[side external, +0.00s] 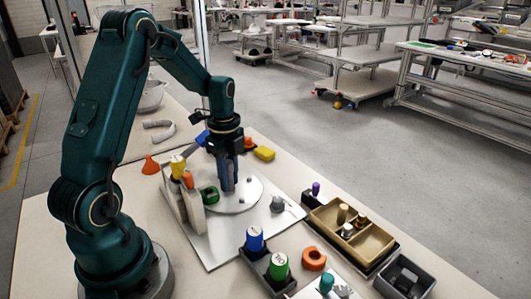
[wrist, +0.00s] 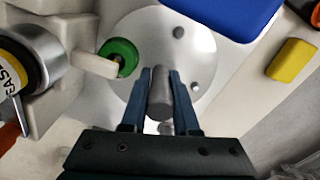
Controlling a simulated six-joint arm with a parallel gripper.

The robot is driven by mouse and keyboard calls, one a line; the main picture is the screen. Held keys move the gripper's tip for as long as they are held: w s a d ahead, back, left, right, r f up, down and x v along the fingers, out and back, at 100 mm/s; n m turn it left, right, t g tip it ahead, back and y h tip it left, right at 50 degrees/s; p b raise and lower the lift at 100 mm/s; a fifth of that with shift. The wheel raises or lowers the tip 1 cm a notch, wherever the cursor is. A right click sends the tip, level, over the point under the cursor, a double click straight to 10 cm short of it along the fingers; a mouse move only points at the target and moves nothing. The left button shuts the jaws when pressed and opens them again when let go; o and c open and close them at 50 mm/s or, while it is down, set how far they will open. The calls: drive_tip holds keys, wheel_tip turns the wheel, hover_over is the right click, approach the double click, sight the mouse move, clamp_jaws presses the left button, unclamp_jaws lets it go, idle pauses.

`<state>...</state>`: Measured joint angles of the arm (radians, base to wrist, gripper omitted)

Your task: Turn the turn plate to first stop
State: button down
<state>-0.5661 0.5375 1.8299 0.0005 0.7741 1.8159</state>
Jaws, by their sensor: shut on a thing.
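The turn plate (side external: 248,193) is a round light-grey disc on a white base board (side external: 220,248); it also shows in the wrist view (wrist: 188,47). A dark grey upright peg (wrist: 160,92) stands on the plate between my fingers. My gripper (wrist: 162,80) points down over the plate and is shut on this peg; in the side view my gripper (side external: 228,186) hides most of the peg. A green ring (wrist: 119,57) sits at the plate's left edge beside a pale block.
Blue and green bottles (side external: 278,266), an orange ring (side external: 314,258) and a tan tray (side external: 348,232) are nearer the front right.

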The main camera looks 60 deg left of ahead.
sight(228, 161)
drive_tip(key=shift+r, duration=0.1)
idle(0.3)
drive_tip(key=c, duration=0.9)
unclamp_jaws()
drive_tip(key=shift+c, duration=0.2)
wheel_tip(228, 161, up, 4)
drive_tip(key=shift+w, duration=0.1)
drive_tip(key=shift+r, duration=0.55)
drive_tip(key=shift+d, duration=0.1)
